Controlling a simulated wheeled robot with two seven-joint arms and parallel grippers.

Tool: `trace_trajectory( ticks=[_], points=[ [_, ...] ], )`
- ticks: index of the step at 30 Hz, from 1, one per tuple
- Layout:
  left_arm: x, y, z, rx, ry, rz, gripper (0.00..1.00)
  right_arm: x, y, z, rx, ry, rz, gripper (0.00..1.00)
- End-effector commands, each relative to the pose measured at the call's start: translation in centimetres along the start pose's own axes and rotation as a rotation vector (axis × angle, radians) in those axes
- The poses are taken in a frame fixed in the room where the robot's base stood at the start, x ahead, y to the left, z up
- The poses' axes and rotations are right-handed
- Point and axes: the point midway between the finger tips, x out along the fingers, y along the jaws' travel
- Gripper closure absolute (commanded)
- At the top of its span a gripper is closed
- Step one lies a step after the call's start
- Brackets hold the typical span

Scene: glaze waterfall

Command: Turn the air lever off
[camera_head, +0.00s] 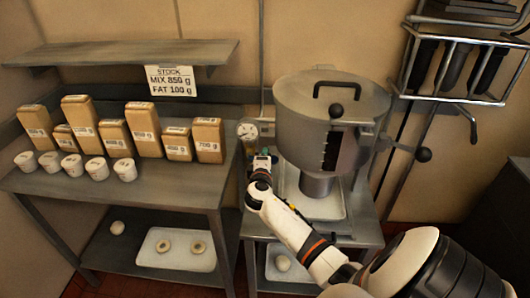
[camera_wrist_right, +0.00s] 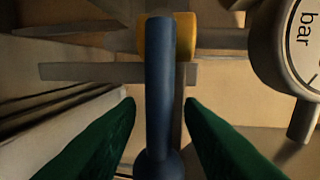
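The air lever (camera_wrist_right: 160,85) is a blue bar standing upright in the right wrist view, with a rounded blue end at the bottom and a yellow fitting (camera_wrist_right: 182,36) behind its top. My right gripper (camera_wrist_right: 161,104) has green fingers, open, one on each side of the lever, with gaps showing between them and it. In the head view my right gripper (camera_head: 264,155) is beside the pressure gauge (camera_head: 247,130), left of the big metal pot, and hides most of the lever. The gauge, marked "bar", also shows at the right of the wrist view (camera_wrist_right: 290,45). My left gripper is not in view.
The lidded metal pot (camera_head: 312,110) stands close right of the gripper, over a pale tray (camera_head: 330,207). A left table (camera_head: 175,188) holds several brown packages and white cups. A wall rack (camera_head: 455,65) hangs at the right. A pipe runs behind the lever.

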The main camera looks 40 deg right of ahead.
Motion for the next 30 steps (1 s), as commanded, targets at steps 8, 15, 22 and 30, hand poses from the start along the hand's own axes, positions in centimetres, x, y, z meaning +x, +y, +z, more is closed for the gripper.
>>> trace_trajectory(
  ticks=[8,15,22,30],
  points=[
    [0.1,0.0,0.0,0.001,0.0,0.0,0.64,-0.6,0.1,0.1,0.002,-0.002,0.0,0.66],
    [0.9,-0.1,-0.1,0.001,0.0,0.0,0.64,-4.7,0.3,0.1,0.004,-0.004,0.001,0.66],
    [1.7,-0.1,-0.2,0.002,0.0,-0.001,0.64,-9.3,0.2,0.0,0.004,-0.001,0.001,0.66],
    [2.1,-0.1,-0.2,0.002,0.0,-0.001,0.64,-11.9,0.1,0.0,0.001,0.0,0.001,0.66]
  ],
)
